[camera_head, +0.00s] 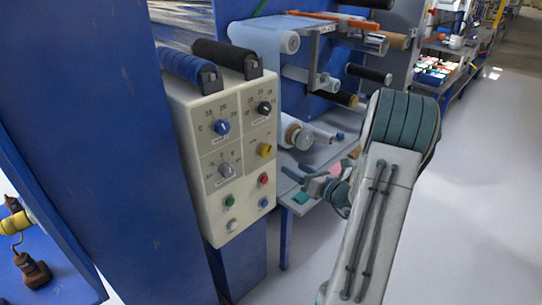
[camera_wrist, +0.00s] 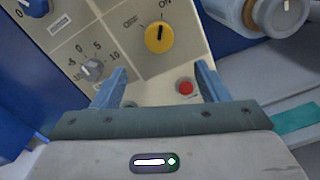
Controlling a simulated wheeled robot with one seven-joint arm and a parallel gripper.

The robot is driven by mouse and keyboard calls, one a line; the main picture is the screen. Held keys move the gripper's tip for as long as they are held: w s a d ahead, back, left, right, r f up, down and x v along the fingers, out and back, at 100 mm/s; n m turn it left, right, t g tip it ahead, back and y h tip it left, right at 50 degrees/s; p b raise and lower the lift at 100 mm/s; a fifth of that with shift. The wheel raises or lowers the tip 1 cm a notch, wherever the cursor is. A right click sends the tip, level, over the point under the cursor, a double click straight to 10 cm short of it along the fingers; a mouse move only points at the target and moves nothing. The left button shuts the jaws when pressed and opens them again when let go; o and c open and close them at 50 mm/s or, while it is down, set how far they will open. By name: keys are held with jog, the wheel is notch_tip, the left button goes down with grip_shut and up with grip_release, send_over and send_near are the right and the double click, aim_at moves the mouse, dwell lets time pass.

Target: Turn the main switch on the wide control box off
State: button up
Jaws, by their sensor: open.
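The wide control box (camera_head: 238,190) is cream and fixed to a blue post, with knobs and buttons on its face. The main switch (camera_head: 265,150) is a yellow knob at the right of the panel. In the wrist view the yellow main switch (camera_wrist: 159,39) sits below the labels OFF at left and ON at right. Its dark pointer mark is near upright, leaning slightly towards ON. My gripper (camera_wrist: 160,80) is open and empty, its two blue-grey fingers apart, with the switch ahead of and between them. In the head view my gripper (camera_head: 312,186) is right of the box.
A blue knob (camera_head: 221,127), a black knob (camera_head: 264,108) and a grey knob (camera_head: 226,170) are close by. A red button (camera_wrist: 185,87) lies near the right finger. A roller frame with white rolls (camera_head: 297,133) stands behind. Open floor lies to the right.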

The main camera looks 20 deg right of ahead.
aim_at(268, 153)
jog(key=x, duration=1.1)
jog(key=shift+w+a+p, duration=0.1)
jog(key=shift+w+p, duration=0.15)
jog(key=shift+p, duration=0.1)
jog(key=c, duration=1)
